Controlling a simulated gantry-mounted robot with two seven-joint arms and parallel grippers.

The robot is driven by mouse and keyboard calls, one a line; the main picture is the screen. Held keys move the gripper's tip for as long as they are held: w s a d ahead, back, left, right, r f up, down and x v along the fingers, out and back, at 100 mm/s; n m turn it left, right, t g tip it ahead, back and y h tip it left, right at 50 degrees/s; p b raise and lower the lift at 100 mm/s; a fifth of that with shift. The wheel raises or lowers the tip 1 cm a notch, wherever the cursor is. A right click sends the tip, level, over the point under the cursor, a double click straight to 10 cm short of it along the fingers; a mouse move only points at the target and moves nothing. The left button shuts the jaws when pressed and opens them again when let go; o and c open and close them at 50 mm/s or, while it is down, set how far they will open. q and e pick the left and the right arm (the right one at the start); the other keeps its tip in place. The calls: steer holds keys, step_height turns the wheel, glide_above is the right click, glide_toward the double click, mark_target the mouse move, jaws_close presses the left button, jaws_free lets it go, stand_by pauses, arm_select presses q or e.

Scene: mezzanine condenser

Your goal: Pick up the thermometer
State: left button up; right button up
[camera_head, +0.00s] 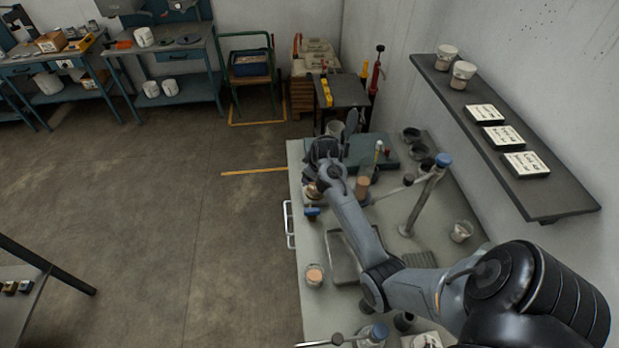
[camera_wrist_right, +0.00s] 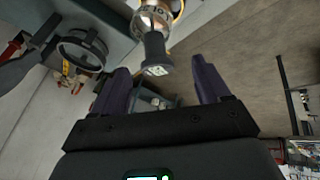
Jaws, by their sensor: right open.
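I cannot tell with certainty which thing is the thermometer. In the right wrist view, a dark tapered piece with a pale face on its end (camera_wrist_right: 155,55) lies just beyond and between my right gripper's (camera_wrist_right: 160,66) fingertips; it adjoins a clear and orange glass vessel (camera_wrist_right: 155,16). The fingers are open and do not visibly touch it. In the head view, my right arm reaches to the bench's far left part, and the dark hand hides what is under it. My left gripper is out of view.
The bench (camera_head: 306,330) holds a metal tray (camera_head: 342,260), a blue-topped stand (camera_head: 420,200), jars (camera_head: 314,276) and a green box (camera_head: 362,148). A shelf (camera_head: 500,130) with white-labelled boxes hangs on the right wall. The floor to the left is open.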

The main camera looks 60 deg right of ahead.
steer(key=shift+d+x, duration=0.15)
steer(key=shift+x, duration=1.1)
steer(key=shift+d+x, duration=0.15)
steer(key=shift+x, duration=1.1)
steer(key=shift+w+d+f, duration=0.2)
steer(key=shift+w+f, duration=0.2)
steer(key=shift+f, duration=0.15)
steer(key=c, duration=1.1)
